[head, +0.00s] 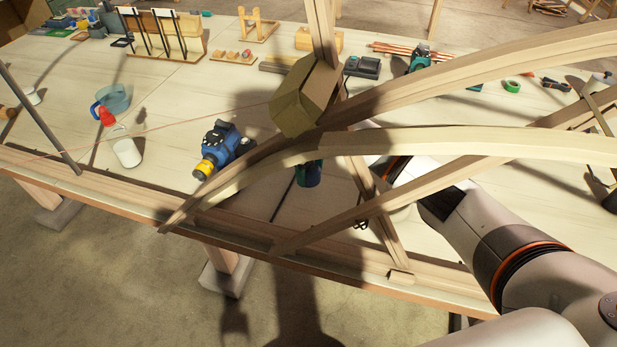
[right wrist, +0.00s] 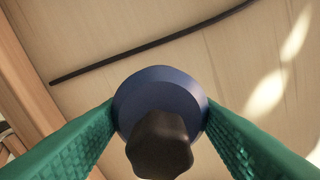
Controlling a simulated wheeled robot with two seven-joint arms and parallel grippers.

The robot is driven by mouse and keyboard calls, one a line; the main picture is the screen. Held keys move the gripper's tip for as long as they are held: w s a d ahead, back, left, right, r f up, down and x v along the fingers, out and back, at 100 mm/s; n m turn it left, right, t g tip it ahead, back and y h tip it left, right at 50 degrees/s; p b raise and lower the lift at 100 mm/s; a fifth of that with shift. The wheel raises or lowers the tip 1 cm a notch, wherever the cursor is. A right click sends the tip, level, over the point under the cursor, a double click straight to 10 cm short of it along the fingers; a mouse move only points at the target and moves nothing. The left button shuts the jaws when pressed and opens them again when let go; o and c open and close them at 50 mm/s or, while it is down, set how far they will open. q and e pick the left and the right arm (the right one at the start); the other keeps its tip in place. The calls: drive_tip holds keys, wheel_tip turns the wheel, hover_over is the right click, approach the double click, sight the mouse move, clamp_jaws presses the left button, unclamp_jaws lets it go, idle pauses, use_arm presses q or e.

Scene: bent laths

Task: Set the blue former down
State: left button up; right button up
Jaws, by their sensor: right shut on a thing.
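In the right wrist view, the blue former (right wrist: 160,80) is a round blue body with a dark knob towards the camera. My right gripper (right wrist: 160,118) is shut on it, with a green ribbed pad against each side. In the head view, my right arm comes in from the right and passes behind the bent laths (head: 440,148). Only a small dark blue-green part of the held former and gripper (head: 308,173) shows below a lath, over the bench (head: 140,185). Whether the former touches the bench I cannot tell. My left gripper is not in view.
The bent laths and an olive block (head: 298,100) stand between the head camera and the right gripper. A blue and yellow tool (head: 222,148) stands to the left. A dark rod (right wrist: 150,42) crosses the wrist view.

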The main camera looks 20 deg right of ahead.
sight(310, 180)
wheel_tip(310, 180, down, 4)
drive_tip(key=shift+w, duration=0.15)
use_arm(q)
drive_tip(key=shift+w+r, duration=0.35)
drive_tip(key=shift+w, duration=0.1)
use_arm(e)
drive_tip(key=shift+f, duration=0.15)
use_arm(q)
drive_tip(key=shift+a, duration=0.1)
use_arm(e)
drive_tip(key=shift+f, duration=0.2)
drive_tip(key=o, duration=1.3)
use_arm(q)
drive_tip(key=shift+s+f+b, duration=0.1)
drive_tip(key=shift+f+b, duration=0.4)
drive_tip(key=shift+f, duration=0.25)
use_arm(e)
wheel_tip(310, 180, up, 12)
drive_tip(key=shift+r, duration=0.2)
